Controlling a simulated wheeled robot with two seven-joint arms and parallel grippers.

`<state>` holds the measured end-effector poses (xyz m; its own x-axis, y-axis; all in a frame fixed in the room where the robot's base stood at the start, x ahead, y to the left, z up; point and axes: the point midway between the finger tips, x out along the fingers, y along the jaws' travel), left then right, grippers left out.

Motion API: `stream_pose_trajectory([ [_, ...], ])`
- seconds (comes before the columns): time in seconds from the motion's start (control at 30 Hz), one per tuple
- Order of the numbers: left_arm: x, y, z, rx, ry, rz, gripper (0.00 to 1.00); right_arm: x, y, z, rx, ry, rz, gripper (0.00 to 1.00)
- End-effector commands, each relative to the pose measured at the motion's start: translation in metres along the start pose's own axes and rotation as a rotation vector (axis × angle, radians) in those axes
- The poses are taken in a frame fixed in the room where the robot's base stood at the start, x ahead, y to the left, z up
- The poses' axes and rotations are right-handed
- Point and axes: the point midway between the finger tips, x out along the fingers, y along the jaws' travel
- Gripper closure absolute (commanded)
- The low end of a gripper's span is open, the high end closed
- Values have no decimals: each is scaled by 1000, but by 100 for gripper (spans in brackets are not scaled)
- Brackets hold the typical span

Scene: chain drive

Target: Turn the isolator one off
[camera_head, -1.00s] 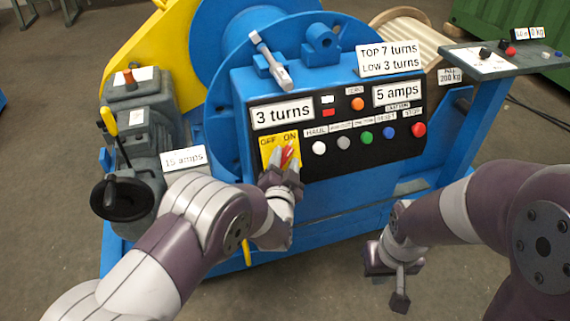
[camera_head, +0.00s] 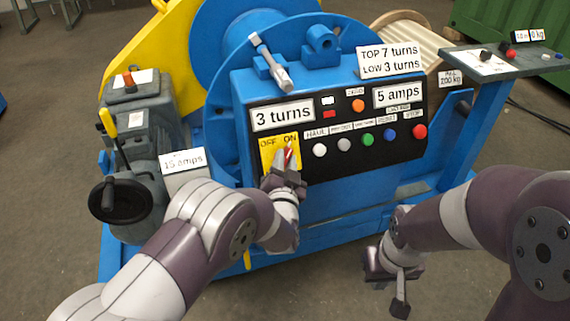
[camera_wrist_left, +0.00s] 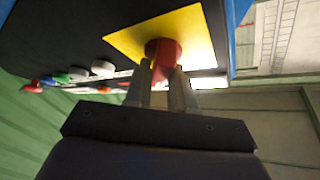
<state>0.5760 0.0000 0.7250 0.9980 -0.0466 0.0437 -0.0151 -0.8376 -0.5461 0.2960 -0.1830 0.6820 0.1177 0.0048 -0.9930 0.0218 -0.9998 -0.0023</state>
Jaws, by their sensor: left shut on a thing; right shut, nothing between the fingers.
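The isolator is a red rotary handle (camera_head: 289,152) on a yellow plate (camera_head: 267,154) marked OFF and ON, at the left end of the black panel. In the head view the handle leans toward the ON mark. My left gripper (camera_head: 284,164) is shut on the handle, and its fingers hide part of it. In the left wrist view the red handle (camera_wrist_left: 163,52) sits between the fingertips of my left gripper (camera_wrist_left: 162,75), in front of the yellow plate (camera_wrist_left: 190,30). My right gripper (camera_head: 397,290) is shut and empty, low and apart from the panel.
Right of the isolator are a white button (camera_head: 320,150), a green button (camera_head: 367,139), a blue button (camera_head: 389,132) and a red button (camera_head: 420,131). A grey motor with a black handwheel (camera_head: 121,202) stands left. Open floor lies in front of the blue machine.

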Motion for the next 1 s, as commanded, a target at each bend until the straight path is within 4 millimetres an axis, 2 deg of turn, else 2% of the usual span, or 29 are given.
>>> stream_pose_trajectory([
  [0.4, 0, 4, 2, -305, 2, -213, 100, 29, 0, 4, 0, 0, 0, 100],
  [1.0, 1, 5, 0, -771, 0, -542, 100, 51, 0, 6, 0, 0, 0, 100],
])
